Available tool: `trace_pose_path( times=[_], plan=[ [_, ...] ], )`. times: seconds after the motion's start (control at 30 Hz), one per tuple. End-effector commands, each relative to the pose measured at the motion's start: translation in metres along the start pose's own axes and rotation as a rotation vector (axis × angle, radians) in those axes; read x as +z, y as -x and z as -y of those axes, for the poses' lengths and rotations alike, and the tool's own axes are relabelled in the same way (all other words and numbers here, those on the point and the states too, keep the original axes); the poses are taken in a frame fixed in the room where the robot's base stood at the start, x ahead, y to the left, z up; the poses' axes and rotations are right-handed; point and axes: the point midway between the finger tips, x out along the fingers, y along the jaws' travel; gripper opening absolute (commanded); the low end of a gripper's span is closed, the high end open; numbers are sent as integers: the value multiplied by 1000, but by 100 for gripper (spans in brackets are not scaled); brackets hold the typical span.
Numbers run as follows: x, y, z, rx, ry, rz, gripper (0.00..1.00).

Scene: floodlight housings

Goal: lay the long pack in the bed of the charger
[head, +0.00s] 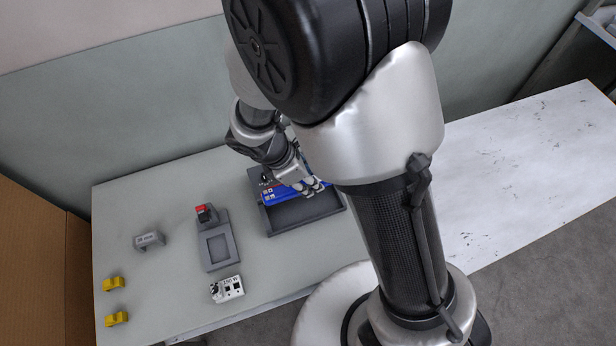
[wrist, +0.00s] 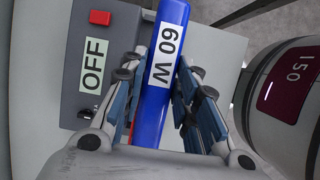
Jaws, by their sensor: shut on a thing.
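A long blue pack (wrist: 150,105) with a white "60 W" label is between the fingers of my gripper (wrist: 157,75) in the wrist view. My gripper is shut on it. In the head view the blue pack (head: 271,195) shows beside my gripper (head: 312,187), over a dark tray-like unit (head: 303,218) with a raised rim, which looks like the charger. The tray's front floor is bare. I cannot tell if the pack touches it. In the wrist view a grey box (wrist: 122,45) with an "OFF" label, a red lamp and a black switch lies left of the pack.
Left of the tray is a grey plate (head: 217,262) with a square recess and a red-topped part (head: 205,213). A pale table (head: 520,170) lies to the right.

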Motion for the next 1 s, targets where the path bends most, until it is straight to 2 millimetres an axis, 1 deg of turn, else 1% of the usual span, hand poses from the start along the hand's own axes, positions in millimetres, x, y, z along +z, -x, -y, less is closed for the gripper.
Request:
trace_pose_path(
  times=[0.8, 1.0],
  plan=[
    [-30, -72, 0, 0, -2, 0, 0],
    [-36, -86, 0, 0, -1, 0, 0]
  ],
)
